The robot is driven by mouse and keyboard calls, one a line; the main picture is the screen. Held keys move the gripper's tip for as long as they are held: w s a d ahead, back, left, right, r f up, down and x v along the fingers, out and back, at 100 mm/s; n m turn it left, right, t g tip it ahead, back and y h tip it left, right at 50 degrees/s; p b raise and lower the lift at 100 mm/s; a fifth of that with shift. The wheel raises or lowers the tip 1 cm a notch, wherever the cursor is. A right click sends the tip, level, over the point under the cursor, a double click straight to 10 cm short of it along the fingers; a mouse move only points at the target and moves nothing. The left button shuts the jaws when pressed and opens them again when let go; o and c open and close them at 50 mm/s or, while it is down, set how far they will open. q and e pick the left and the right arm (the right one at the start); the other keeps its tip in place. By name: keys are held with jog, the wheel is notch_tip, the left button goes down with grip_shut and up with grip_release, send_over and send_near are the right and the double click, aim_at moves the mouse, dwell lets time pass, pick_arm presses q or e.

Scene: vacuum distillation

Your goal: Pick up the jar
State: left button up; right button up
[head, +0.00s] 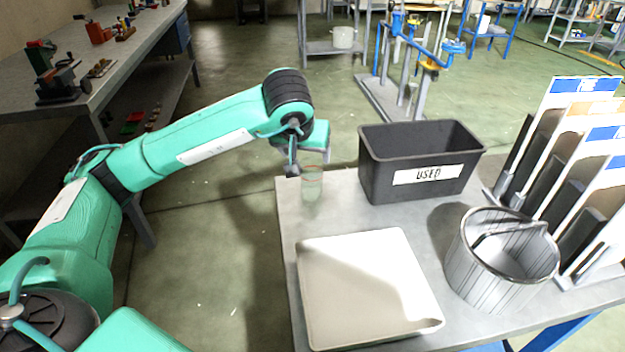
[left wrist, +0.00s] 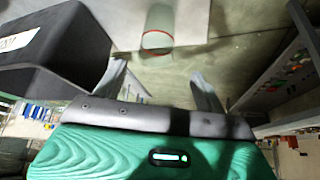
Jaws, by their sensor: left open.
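The jar (head: 312,182) is a clear, greenish glass cylinder with thin red rings. It stands upright at the far left corner of the grey table (head: 287,215). It also shows in the left wrist view (left wrist: 158,32), ahead of the fingers. My left gripper (head: 305,165) is at the jar's upper part in the head view, partly hiding its top. In the left wrist view my left gripper (left wrist: 160,82) has its two fingers spread wide with nothing between them, and the jar lies beyond the tips, roughly centred. My right gripper is not in view.
A black bin marked USED (head: 415,165) stands close right of the jar. A cream tray (head: 365,285) lies at the table's front, with a ribbed grey bucket (head: 500,258) right of it. Upright labelled racks (head: 560,150) fill the right side. Open floor lies left of the table.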

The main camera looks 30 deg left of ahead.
aim_at(313, 168)
pick_arm(q)
jog(key=shift+d+x, duration=0.15)
jog(key=shift+x, duration=2.2)
jog(key=shift+d+x, duration=0.15)
jog(key=shift+x, duration=2.25)
jog(key=shift+w+r, duration=0.1)
jog(key=c, duration=1.1)
